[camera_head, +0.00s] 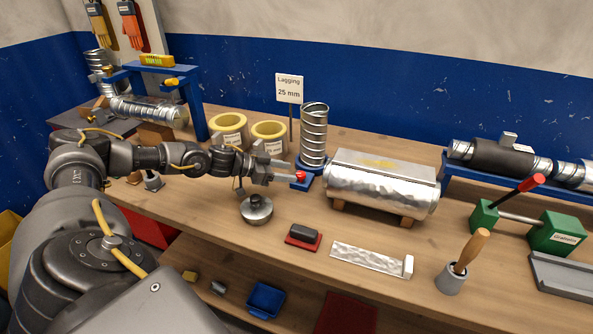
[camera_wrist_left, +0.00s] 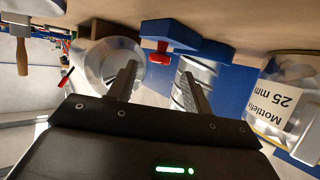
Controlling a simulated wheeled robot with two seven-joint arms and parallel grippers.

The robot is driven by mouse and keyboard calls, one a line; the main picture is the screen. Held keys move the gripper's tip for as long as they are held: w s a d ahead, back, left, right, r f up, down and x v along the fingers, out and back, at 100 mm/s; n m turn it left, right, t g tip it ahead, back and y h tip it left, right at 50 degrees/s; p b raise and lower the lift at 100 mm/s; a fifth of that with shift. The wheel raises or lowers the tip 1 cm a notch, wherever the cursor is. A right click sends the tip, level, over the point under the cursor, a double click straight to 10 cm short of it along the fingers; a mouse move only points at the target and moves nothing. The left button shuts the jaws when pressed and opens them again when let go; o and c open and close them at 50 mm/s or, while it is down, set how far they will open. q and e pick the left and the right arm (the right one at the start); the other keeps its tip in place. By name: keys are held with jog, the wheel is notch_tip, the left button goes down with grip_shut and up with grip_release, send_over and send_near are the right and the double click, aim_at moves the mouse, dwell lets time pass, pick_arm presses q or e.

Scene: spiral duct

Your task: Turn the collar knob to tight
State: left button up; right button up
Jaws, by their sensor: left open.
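The red collar knob (camera_head: 300,176) sits on the front of a blue clamp base (camera_head: 303,184) at the foot of an upright silvery spiral duct (camera_head: 314,135). My left gripper (camera_head: 285,172) is just left of the knob in the head view, with its fingers reaching toward it. In the left wrist view the red knob (camera_wrist_left: 160,57) shows between the two open finger tips (camera_wrist_left: 158,72), with the blue base behind it. I cannot tell whether a finger touches the knob. Any tight marking is too small to read. My right gripper is in neither view.
Yellow insulation rings (camera_head: 228,131) stand behind my left arm. A round metal lidded pot (camera_head: 257,209) is below the gripper. A red-based block (camera_head: 303,237) and foil strip (camera_head: 368,258) lie in front.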

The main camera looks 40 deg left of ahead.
aim_at(297, 173)
pick_arm(q)
jog(key=shift+p+x, duration=0.4)
jog(key=shift+x, duration=1.65)
jog(key=shift+s, duration=0.1)
jog(key=c, duration=1)
jog(key=shift+f, duration=0.1)
